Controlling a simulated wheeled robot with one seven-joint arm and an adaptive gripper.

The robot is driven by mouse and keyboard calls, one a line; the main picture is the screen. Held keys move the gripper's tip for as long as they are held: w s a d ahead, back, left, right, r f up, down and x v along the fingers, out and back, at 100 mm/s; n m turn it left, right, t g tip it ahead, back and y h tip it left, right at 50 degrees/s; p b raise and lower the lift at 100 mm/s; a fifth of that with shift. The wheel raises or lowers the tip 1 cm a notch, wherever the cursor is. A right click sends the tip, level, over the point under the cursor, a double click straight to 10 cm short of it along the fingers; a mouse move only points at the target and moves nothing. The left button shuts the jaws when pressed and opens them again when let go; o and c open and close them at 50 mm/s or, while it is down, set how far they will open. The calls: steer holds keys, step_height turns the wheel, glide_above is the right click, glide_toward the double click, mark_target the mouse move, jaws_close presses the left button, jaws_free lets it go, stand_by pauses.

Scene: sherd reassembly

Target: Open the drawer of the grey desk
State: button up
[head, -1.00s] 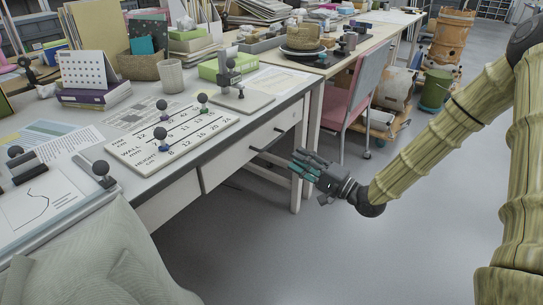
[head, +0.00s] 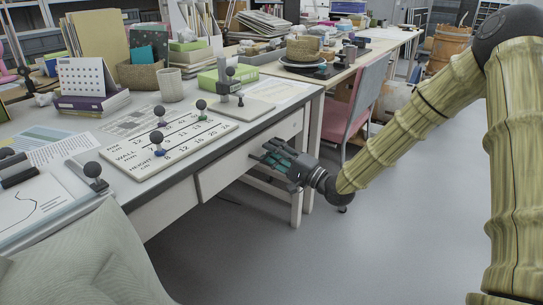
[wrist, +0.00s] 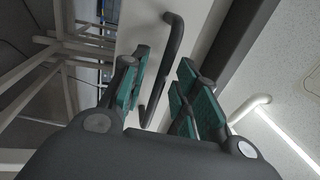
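The grey desk (head: 160,205) has a pale drawer front (head: 225,172) on its near side, and the drawer looks shut. My gripper (head: 273,154) is at the drawer front in the head view and hides most of the handle there. In the wrist view, the dark bar handle (wrist: 173,48) runs between the teal finger pads of my gripper (wrist: 160,92). The fingers are open, one on each side of the bar, with a gap visible. The pale drawer front (wrist: 140,22) shows behind the handle.
A board with small knobs (head: 170,143), a box file (head: 222,76) and a cup (head: 170,85) stand on the desktop. A pink and grey chair (head: 350,112) is behind my gripper. A cloth-covered form (head: 90,260) is at lower left. The floor in front is clear.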

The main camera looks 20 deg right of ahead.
steer(key=shift+w+a, duration=0.1)
steer(key=shift+w, duration=0.05)
jaws_close()
steer(key=shift+a, duration=0.1)
